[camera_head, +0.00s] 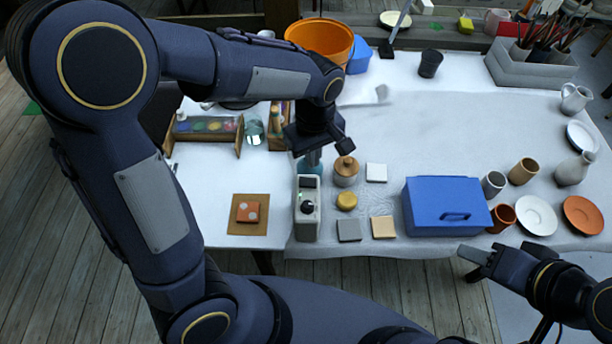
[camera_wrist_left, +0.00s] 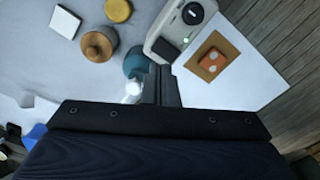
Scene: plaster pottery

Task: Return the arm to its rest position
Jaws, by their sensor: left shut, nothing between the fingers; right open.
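My left gripper (camera_head: 313,156) hangs over the table, beside the teal round object (camera_head: 309,166) and just behind the grey device with a black knob (camera_head: 308,206). In the left wrist view its fingers (camera_wrist_left: 161,84) are together with nothing between them, next to the teal object (camera_wrist_left: 136,63) and the device (camera_wrist_left: 180,30). I cannot tell whether the fingers touch the teal object. My right gripper (camera_head: 472,262) is open and empty, off the table's front edge at the lower right.
A lidded wooden jar (camera_head: 346,171) stands just right of my left gripper, near several square tiles. A blue box (camera_head: 446,206) sits right of these, with cups and plates beyond. An orange bucket (camera_head: 320,39) stands behind. The back middle of the table is fairly clear.

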